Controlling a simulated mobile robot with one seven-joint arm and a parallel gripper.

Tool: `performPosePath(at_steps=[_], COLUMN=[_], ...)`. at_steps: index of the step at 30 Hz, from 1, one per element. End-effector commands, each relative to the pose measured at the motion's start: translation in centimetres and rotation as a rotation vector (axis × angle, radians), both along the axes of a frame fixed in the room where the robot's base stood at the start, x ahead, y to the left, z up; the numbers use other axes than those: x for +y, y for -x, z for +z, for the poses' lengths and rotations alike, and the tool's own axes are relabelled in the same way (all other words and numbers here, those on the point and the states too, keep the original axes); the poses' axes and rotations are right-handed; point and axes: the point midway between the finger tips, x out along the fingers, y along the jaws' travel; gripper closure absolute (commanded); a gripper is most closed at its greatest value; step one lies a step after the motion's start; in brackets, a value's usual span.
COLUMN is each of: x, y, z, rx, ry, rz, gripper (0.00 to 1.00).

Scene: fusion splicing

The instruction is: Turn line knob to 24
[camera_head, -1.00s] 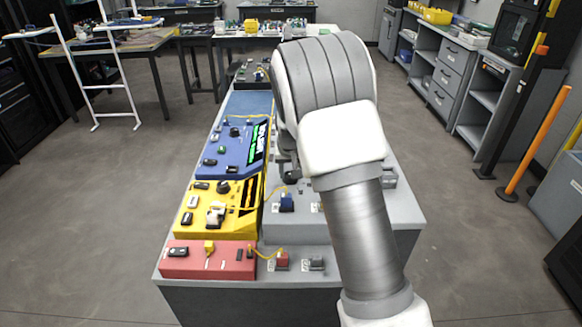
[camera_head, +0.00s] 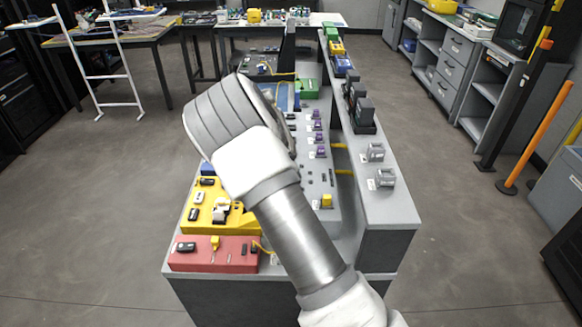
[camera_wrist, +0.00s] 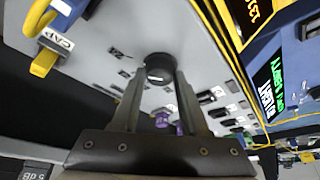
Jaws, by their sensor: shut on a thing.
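A round black knob (camera_wrist: 159,67) stands on a grey panel in the wrist view. My gripper (camera_wrist: 160,76) has one finger on each side of it, shut on it. The knob's label and setting cannot be read here. In the head view my arm hides the gripper and the knob. A display with orange digits (camera_wrist: 252,10) and one with green text (camera_wrist: 270,88) show at the right of the wrist view, tilted and only partly legible.
A yellow box (camera_head: 217,207) and a red box (camera_head: 214,254) sit at the bench's near left. Purple parts (camera_head: 319,138) stand on the grey panel. A raised grey shelf (camera_head: 383,214) runs along the right.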

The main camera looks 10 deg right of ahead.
Motion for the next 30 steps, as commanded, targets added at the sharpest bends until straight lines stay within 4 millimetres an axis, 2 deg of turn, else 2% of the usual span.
performPosePath(at_steps=[9,24,25,29,30], x=[0.13,0.15,0.15,0.12,0.12], y=[-0.06,-0.06,-0.06,-0.06,-0.07], z=[-0.07,-0.11,-0.11,-0.09,-0.08], rx=[0.001,0.001,0.001,0.001,0.001], ry=[-0.002,-0.003,-0.003,-0.002,-0.002], rz=[-0.104,-0.122,-0.122,-0.121,-0.121], gripper=[1.0,1.0,0.53,0.29,0.26])
